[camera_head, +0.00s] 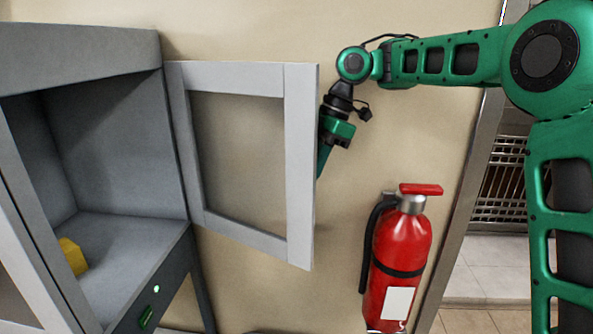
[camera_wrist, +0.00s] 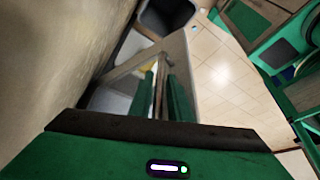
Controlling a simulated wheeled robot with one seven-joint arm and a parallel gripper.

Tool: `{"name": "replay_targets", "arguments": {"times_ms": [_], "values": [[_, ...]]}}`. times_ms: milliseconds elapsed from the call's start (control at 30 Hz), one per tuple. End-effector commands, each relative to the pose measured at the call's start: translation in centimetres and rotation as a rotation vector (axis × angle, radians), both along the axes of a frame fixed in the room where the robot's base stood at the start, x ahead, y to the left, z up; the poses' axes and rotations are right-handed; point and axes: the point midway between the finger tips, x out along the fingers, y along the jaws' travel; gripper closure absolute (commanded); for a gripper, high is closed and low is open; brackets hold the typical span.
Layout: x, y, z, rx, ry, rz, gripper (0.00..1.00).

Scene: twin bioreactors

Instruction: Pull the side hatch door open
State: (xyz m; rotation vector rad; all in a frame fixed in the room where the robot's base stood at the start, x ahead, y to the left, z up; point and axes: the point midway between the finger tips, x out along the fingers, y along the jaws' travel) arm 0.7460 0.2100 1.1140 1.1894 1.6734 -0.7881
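The side hatch door (camera_head: 300,165) is a pale grey frame around a window opening. It hangs from the right side of the grey cabinet (camera_head: 120,150) and stands swung wide open, out to the right. My gripper (camera_head: 322,165) is at the door's free right edge, fingers pointing down; the door partly hides them. In the wrist view, the two green fingers of my gripper (camera_wrist: 160,92) lie close on either side of the door's edge, with a narrow strip between them. The door's pale frame (camera_wrist: 181,48) runs past the fingertips. The exact finger contact is hard to see.
A red fire extinguisher (camera_head: 402,255) stands right of the door, below my arm. A yellow object (camera_head: 73,257) lies inside the cabinet. A beige wall is behind the door. A metal-framed opening with tiled floor (camera_head: 490,270) is at the right.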

Motion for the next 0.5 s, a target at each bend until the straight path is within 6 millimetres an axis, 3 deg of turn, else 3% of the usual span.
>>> {"name": "replay_targets", "arguments": {"times_ms": [433, 500], "values": [[0.4, -0.1, 4.0, 0.003, -0.002, -0.001, 0.83], [-0.9, 1.1, 4.9, 0.003, -0.002, 0.002, 0.83]]}}
